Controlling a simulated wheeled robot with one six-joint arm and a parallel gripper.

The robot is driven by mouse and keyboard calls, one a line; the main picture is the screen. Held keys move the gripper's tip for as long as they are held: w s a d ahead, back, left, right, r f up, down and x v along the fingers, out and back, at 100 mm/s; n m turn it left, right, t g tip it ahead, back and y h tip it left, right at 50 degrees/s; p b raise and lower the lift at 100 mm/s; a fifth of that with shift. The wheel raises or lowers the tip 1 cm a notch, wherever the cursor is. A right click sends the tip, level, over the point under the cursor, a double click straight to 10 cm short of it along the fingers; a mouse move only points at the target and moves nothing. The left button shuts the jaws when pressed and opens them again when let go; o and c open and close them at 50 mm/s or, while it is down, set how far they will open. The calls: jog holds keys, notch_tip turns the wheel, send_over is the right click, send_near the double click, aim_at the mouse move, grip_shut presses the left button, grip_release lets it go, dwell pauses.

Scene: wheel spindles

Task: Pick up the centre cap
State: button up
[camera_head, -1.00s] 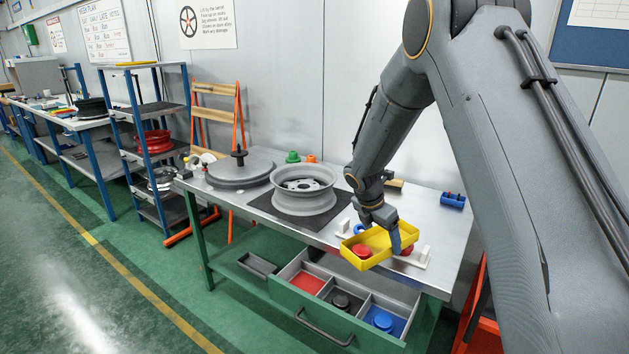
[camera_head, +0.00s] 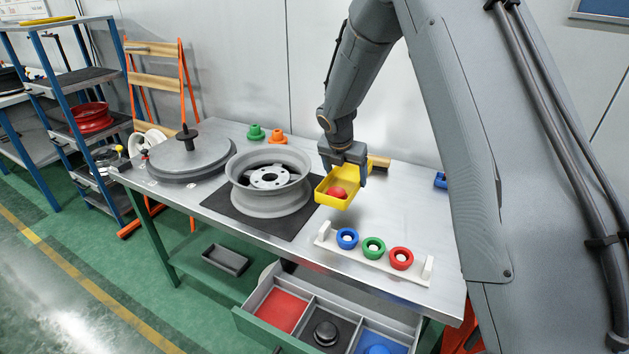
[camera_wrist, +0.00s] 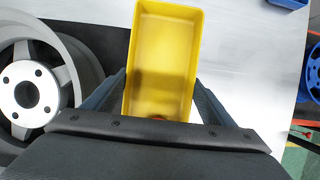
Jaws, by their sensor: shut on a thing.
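My gripper (camera_head: 343,178) is shut on a yellow bin (camera_head: 330,203), its fingers along the bin's two long sides. In the wrist view the yellow bin (camera_wrist: 163,50) fills the space between the fingers. A red round piece (camera_head: 337,192) lies inside the bin; only a sliver shows in the wrist view. A black round cap (camera_head: 326,333) sits in the drawer's middle compartment, and a blue one (camera_head: 377,349) is partly visible in the blue compartment. I cannot tell which is the centre cap. Whether the bin touches the bench is unclear.
A grey wheel (camera_head: 268,202) lies on a dark mat left of the bin. A white rack (camera_head: 373,260) with blue, green and red rings stands in front. The open drawer (camera_head: 265,340) juts out below. Green (camera_head: 255,133) and orange (camera_head: 277,137) pieces stand behind the wheel.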

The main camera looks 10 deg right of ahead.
jog(key=shift+f+p, duration=0.7)
jog(key=shift+f, duration=3.25)
jog(key=shift+f, duration=0.15)
jog(key=o, duration=1.1)
jog(key=shift+c, duration=0.2)
